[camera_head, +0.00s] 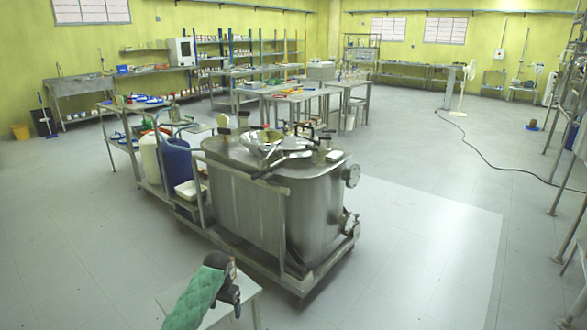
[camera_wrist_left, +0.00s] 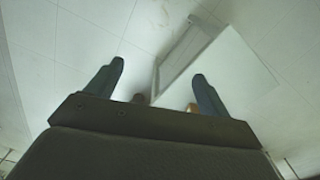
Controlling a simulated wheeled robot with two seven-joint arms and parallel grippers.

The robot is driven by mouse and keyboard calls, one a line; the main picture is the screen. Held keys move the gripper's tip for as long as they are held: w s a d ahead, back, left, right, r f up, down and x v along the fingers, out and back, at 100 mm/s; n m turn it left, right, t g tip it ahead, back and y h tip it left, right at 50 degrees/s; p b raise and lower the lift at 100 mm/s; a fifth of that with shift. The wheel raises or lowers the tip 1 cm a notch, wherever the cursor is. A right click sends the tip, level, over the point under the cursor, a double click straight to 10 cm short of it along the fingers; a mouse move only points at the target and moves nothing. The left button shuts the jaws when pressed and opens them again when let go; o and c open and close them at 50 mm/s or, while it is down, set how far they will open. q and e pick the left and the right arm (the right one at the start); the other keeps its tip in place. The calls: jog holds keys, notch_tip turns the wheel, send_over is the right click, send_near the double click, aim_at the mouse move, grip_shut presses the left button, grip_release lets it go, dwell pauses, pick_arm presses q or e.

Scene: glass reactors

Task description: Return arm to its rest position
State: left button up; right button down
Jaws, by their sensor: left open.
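My left arm, in a green sleeve, comes in at the bottom of the head view. Its dark left gripper (camera_head: 236,304) hangs near the right end of a small white table. In the left wrist view the two fingers of the left gripper (camera_wrist_left: 156,82) stand wide apart with nothing held between them. My right arm and gripper are not in view.
The small white table (camera_head: 246,289) is close to the left gripper; a pale panel (camera_wrist_left: 225,68) shows beyond the fingers. A steel reactor tank (camera_head: 250,190) on a wheeled frame stands ahead, with white and blue drums (camera_head: 176,162) beside it.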

pick_arm(q)
jog(key=d+r+t, duration=0.2)
jog(key=r+t, duration=0.1)
jog(key=r, duration=0.5)
jog(key=d+r+t, duration=0.3)
jog(key=r, duration=0.6)
jog(key=s+d+f, duration=0.1)
jog(key=s+d, duration=0.1)
jog(key=s, duration=1.1)
jog(key=s+d+f+h, duration=0.1)
jog(key=s, duration=1.3)
jog(key=shift+s+d+f+n+t+h, duration=0.3)
jog(key=shift+d+n, duration=0.05)
jog(key=shift+n, duration=0.05)
jog(key=s+f+g, duration=0.1)
jog(key=s+f, duration=0.3)
jog(key=s, duration=0.3)
jog(key=s+f+g, duration=0.2)
jog(key=s+f, duration=0.2)
jog(key=s, duration=0.4)
jog(key=s+f+n+g, duration=0.1)
jog(key=s+f, duration=0.3)
jog(key=s, duration=0.3)
jog(key=shift+s+d+f, duration=0.2)
jog(key=shift+s+d, duration=0.1)
jog(key=shift+d, duration=0.05)
jog(key=shift+c, duration=0.2)
